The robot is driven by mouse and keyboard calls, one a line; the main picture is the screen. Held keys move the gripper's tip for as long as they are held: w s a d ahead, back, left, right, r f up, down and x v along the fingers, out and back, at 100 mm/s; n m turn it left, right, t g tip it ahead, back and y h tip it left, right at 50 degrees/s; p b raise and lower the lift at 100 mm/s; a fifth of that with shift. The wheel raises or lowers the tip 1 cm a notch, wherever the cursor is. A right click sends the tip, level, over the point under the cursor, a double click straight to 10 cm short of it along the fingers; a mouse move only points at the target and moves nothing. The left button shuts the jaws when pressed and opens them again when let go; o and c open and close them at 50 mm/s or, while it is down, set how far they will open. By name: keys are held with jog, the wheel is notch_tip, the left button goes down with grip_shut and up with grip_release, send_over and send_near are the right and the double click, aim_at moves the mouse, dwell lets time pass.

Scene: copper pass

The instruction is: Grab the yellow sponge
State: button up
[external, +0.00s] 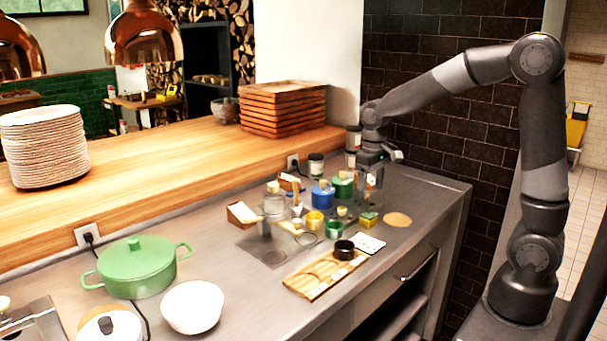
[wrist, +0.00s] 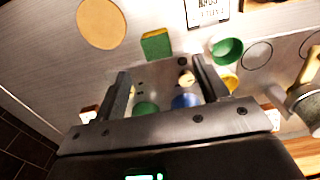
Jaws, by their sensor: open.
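The yellow sponge (external: 369,219) has a green layer and lies on the steel counter (external: 420,195), near its front edge. In the wrist view the sponge (wrist: 156,45) sits just beyond the fingertips, roughly centred between them. My gripper (external: 371,183) points down above the crowded part of the counter, behind the sponge. In the wrist view my gripper (wrist: 161,74) is open, and no thing is held between its fingers.
Blue (external: 322,194) and green (external: 342,187) pots stand close by my gripper. A green cup (wrist: 227,50) and a yellow cup (wrist: 229,82) are right of the sponge. A round tan disc (external: 397,219) lies right of it. A wooden tray (external: 318,283) lies in front.

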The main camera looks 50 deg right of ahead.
aim_at(371, 215)
jog(key=f, duration=1)
jog(key=shift+s+d, duration=0.2)
jog(key=shift+d, duration=0.1)
jog(key=shift+r, duration=0.1)
jog(key=shift+c, duration=0.5)
jog(key=c, duration=0.9)
jog(key=shift+r, duration=0.1)
jog(key=shift+c, duration=0.2)
